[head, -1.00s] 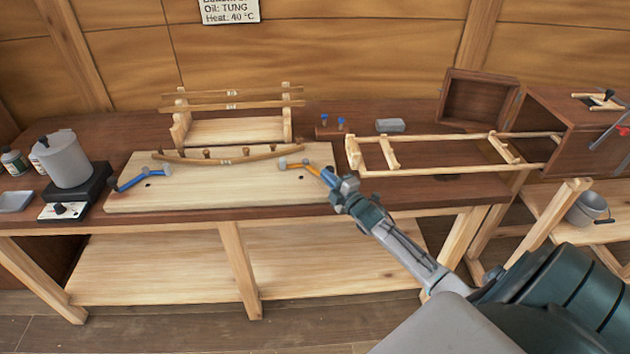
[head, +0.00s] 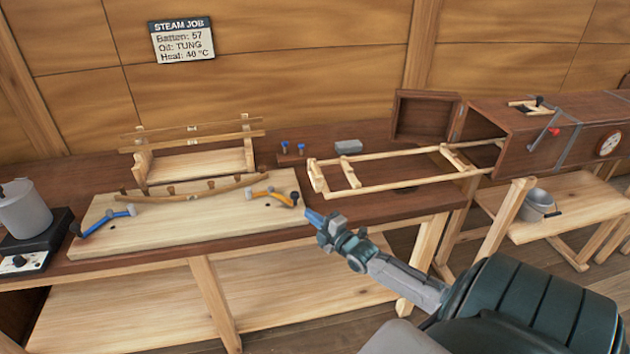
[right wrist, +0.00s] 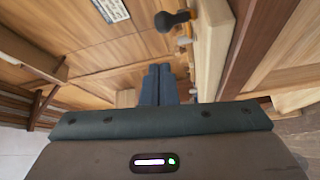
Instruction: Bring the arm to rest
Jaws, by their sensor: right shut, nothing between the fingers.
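My right gripper (head: 312,216) is shut and empty. It is in the air in front of the bench, just right of the pale board's front right corner. In the right wrist view its two blue-grey fingers (right wrist: 160,84) are together with nothing between them. The right arm reaches in from the lower right of the head view. My left gripper does not show.
A pale board (head: 240,226) bears a curved batten (head: 195,192), a blue-handled clamp (head: 105,222) and an orange-handled clamp (head: 275,196). A wooden rack (head: 330,187) extends from the open steam box (head: 520,130). A pot (head: 22,210) stands left.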

